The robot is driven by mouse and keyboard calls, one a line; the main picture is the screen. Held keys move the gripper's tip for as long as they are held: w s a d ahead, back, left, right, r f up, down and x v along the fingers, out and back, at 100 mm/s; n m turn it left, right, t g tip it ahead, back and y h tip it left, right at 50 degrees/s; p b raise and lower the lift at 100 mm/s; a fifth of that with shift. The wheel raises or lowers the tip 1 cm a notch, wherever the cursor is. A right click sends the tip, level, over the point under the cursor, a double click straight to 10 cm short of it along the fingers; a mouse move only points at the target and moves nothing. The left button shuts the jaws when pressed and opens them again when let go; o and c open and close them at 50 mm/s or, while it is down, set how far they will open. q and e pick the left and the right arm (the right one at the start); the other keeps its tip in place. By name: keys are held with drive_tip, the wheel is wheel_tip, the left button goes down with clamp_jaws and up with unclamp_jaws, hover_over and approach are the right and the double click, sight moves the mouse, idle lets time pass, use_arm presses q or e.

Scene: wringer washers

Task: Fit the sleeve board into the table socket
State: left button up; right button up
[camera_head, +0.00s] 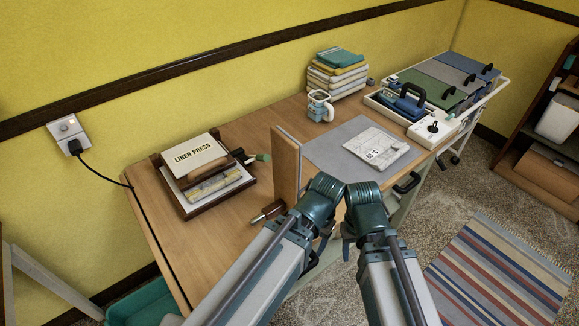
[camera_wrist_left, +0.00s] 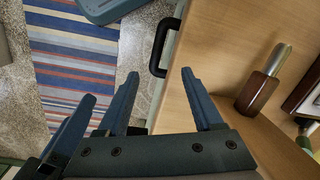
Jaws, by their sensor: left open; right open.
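A tall wooden board (camera_head: 287,166) stands upright on the wooden table (camera_head: 238,137), left of a grey mat; it looks like the sleeve board. I cannot make out the table socket. My left gripper (camera_wrist_left: 160,74) is open and empty, its two blue fingers over the table's front edge in the left wrist view. My right gripper (camera_head: 347,248) is close beside the left one, open, mostly hidden by its own wrist in the head view. In the left wrist view its fingers (camera_wrist_left: 76,126) show over the rug. Neither gripper touches the board visibly.
A brown-handled tool (camera_head: 268,212) lies left of the board; it also shows in the left wrist view (camera_wrist_left: 258,92). A linen press (camera_head: 197,168) is at the left. A paper packet (camera_head: 376,148) lies on the grey mat (camera_head: 322,151). A mug (camera_head: 320,106) and books (camera_head: 337,76) stand behind.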

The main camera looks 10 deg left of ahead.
use_arm(q)
drive_tip(key=w+a+r+n+p, duration=0.1)
drive_tip(key=w+a+r+p, duration=0.15)
drive_tip(key=r+p, duration=0.75)
drive_tip(key=w+a+r+n+h+p, duration=0.15)
drive_tip(key=a+r+p, duration=0.25)
drive_tip(key=r+p, duration=0.6)
drive_tip(key=w+a+r+n+y+p, duration=0.1)
drive_tip(key=w+a+r+n+p, duration=0.15)
drive_tip(key=r+p, duration=0.8)
drive_tip(key=n+p, duration=0.2)
drive_tip(key=n, duration=0.6)
approach(285, 134)
drive_tip(key=shift+s+a+h, duration=0.35)
drive_tip(key=shift+s, duration=0.05)
drive_tip(key=shift+w+n, duration=0.3)
drive_tip(key=shift+n, duration=0.2)
drive_tip(key=shift+f+b, duration=0.2)
drive_tip(key=shift+b, duration=0.1)
wheel_tip(285, 134, down, 8)
drive_tip(key=b, duration=0.8)
drive_tip(key=shift+f, duration=0.2)
